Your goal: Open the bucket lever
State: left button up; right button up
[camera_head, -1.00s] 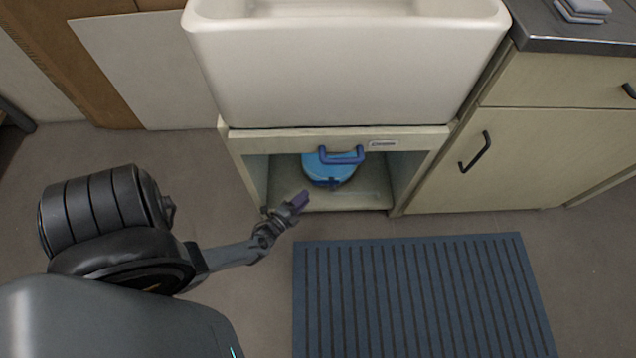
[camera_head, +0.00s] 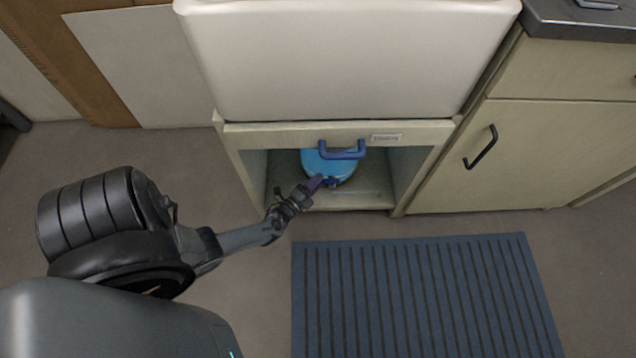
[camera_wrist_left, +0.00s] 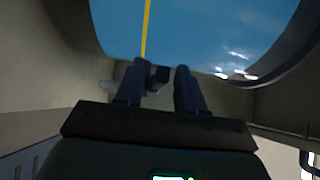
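A blue bucket (camera_head: 316,160) stands in the open compartment under the sink, partly hidden by the shelf's top edge. A dark blue curved handle (camera_head: 342,155) shows across its upper part. A small dark blue lever (camera_head: 333,182) sits at the bucket's lower front. My left gripper (camera_head: 318,182) is at the lever, its fingers close to the bucket's front. In the left wrist view the two fingers (camera_wrist_left: 158,85) are apart, with a dark block, likely the lever (camera_wrist_left: 158,73), just beyond and between them. Contact cannot be told. The blue bucket wall (camera_wrist_left: 200,30) fills the top. My right gripper is not in view.
The white sink (camera_head: 340,65) overhangs the compartment. The cabinet side wall (camera_head: 250,170) is left of the bucket, and a cabinet door with a black handle (camera_head: 481,147) is at right. A blue striped mat (camera_head: 425,295) lies on the floor in front.

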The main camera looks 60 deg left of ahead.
pick_arm(q)
jog(key=shift+w+a, duration=0.15)
jog(key=shift+w, duration=0.3)
grip_shut()
